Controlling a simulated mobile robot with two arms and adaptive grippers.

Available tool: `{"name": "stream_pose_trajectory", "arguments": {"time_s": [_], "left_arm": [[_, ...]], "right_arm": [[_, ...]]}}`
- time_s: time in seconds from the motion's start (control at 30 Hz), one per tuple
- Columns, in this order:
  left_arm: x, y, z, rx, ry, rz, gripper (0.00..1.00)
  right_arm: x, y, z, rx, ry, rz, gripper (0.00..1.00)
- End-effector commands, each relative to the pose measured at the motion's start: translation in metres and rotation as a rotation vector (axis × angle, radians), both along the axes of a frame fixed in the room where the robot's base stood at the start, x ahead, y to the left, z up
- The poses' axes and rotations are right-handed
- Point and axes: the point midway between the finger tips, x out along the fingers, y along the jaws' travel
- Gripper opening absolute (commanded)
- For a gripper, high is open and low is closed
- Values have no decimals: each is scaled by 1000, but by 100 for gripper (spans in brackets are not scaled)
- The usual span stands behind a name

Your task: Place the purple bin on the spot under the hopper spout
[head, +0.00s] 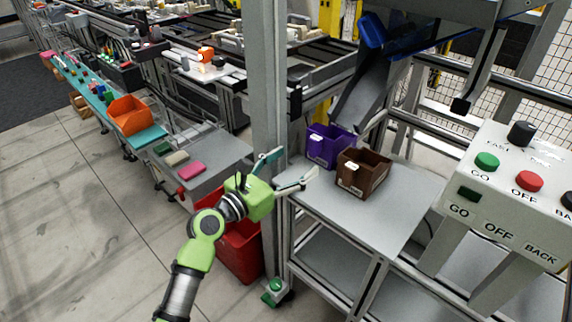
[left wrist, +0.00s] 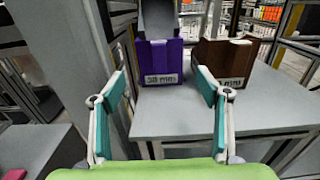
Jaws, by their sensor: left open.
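The purple bin (head: 328,150) stands upright on the grey table (head: 392,212), near its back left corner. The hopper spout (head: 362,92) slopes down, its lower end just above or behind the bin; I cannot tell whether it is directly over it. My left gripper (head: 297,165) is open and empty at the table's left edge, apart from the bin. In the left wrist view the purple bin (left wrist: 161,66) with its white label shows between the open fingers, farther ahead, with the spout (left wrist: 159,18) above and behind. The spot's surface is not distinguishable. My right gripper is not in view.
A brown bin (head: 362,176) stands close to the right of the purple one. A grey post (head: 266,90) rises beside my left gripper. A control box (head: 515,190) with buttons is at the right. The table's front part is clear. A red bin (head: 240,250) is below.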

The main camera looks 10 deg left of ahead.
Motion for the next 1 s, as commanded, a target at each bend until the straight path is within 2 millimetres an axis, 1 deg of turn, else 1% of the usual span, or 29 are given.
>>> {"name": "stream_pose_trajectory", "arguments": {"time_s": [0.03, 0.1, 0.27, 1.0], "left_arm": [[-7, 5, 0, 2, 1, 1, 69], [-13, 10, 0, 1, 0, 1, 69], [-20, 15, 0, 0, 0, 0, 69], [-20, 15, 0, 0, 0, 0, 69]], "right_arm": [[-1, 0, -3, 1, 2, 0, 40], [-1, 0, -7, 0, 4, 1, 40], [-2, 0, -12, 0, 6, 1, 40], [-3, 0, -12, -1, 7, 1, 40]]}}
